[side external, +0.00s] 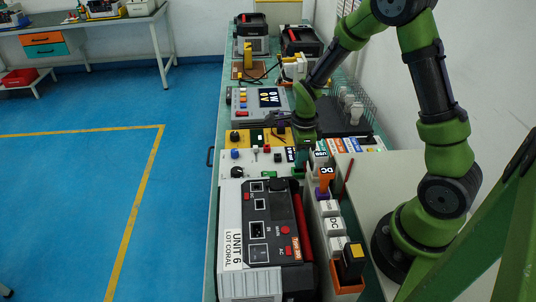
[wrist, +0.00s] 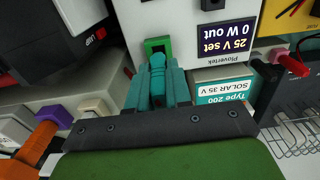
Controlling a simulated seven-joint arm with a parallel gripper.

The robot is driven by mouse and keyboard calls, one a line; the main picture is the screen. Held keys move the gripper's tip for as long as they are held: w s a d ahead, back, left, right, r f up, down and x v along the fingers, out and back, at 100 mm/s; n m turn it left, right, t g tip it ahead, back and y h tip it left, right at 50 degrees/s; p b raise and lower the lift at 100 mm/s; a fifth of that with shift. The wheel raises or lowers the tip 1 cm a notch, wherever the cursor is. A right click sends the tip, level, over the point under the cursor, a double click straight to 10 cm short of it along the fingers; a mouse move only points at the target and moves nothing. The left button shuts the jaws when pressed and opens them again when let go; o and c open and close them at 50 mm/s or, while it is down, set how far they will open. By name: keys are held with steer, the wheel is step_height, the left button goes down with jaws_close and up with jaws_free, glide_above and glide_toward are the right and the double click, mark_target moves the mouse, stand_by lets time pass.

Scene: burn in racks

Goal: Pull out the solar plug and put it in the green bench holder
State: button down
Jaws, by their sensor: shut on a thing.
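My gripper (wrist: 157,90) is shut on a teal-green plug (wrist: 157,66), which shows between its two teal fingers in the wrist view. The plug's far end overlaps a green-framed square socket (wrist: 152,43) on a white panel; I cannot tell whether it is inside the socket. I cannot make out a green bench holder for certain.
A row of blocks and plugs, including an orange DC one (side external: 326,175), runs along the bench's right side. The Unit 6 power unit (side external: 262,240) stands in front. A display (wrist: 232,45) reads "0 W out". A wire rack (wrist: 300,132) is at right in the wrist view.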

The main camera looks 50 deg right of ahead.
steer(key=shift+f, duration=1.25)
steer(key=c, duration=1)
jaws_free()
steer(key=shift+o, duration=0.2)
step_height(320, 180, up, 17)
steer(key=s+a+r+n+t+y, duration=0.2)
steer(key=s+a+r+n+t, duration=0.5)
steer(key=n, duration=1.6)
steer(key=s+a+r, duration=0.2)
steer(key=s+a, duration=0.1)
steer(key=s, duration=0.1)
steer(key=shift+s+a+r, duration=0.15)
steer(key=shift+a+r, duration=0.1)
steer(key=shift+a, duration=0.15)
